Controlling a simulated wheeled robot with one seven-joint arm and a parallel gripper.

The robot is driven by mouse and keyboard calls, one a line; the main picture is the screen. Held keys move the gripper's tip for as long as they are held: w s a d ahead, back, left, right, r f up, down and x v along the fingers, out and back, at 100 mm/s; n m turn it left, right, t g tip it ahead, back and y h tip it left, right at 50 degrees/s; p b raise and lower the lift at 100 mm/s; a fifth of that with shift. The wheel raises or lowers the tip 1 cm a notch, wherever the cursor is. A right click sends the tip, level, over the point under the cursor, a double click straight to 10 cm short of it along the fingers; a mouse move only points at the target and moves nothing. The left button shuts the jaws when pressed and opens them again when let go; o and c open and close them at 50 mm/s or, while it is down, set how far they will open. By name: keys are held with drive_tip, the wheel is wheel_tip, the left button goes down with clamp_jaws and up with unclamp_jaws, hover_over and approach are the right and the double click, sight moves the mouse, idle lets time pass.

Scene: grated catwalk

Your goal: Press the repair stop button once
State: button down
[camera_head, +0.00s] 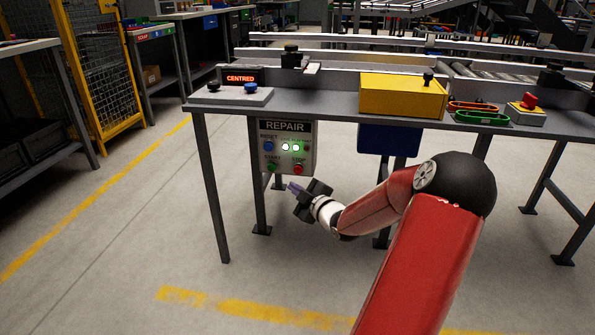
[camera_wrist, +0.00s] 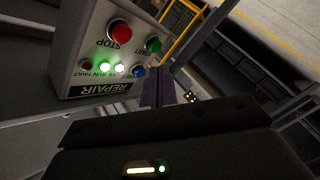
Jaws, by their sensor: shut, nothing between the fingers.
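The repair panel (camera_head: 308,132) is a grey box below the front left of the table, and it also shows upside down in the wrist view (camera_wrist: 85,85). Its red stop button (camera_head: 298,169) is at the lower right of the panel, and in the wrist view it is a large red dome (camera_wrist: 119,31). Beside it is the green start button (camera_head: 272,167). My gripper (camera_head: 292,186) is just below the panel in the head view. Its fingers (camera_wrist: 158,74) are shut and empty. In the wrist view they lie to the right of the panel, apart from the stop button.
The panel also has a blue reset button (camera_head: 268,146), two lit lamps and a red fault lamp (camera_wrist: 87,65). The table (camera_head: 335,103) carries a yellow box (camera_head: 402,96), a separate red button (camera_head: 529,100) and a CENTRED display (camera_head: 240,78). Table legs flank the panel.

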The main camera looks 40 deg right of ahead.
sight(295, 171)
drive_tip(key=shift+w+d, duration=1.75)
drive_tip(key=shift+d, duration=0.25)
idle(0.6)
drive_tip(key=shift+w+d, duration=0.3)
drive_tip(key=shift+w+d, duration=0.5)
drive_tip(key=shift+d, duration=0.1)
idle(1.0)
drive_tip(key=shift+s+a, duration=0.1)
drive_tip(key=shift+s, duration=0.05)
drive_tip(key=shift+s+a+b, duration=0.3)
drive_tip(key=shift+s+a, duration=0.4)
drive_tip(key=shift+a, duration=0.1)
drive_tip(key=s+a+b, duration=0.1)
drive_tip(key=s+a, duration=0.2)
drive_tip(key=shift+s+a, duration=0.1)
drive_tip(key=shift+a, duration=0.3)
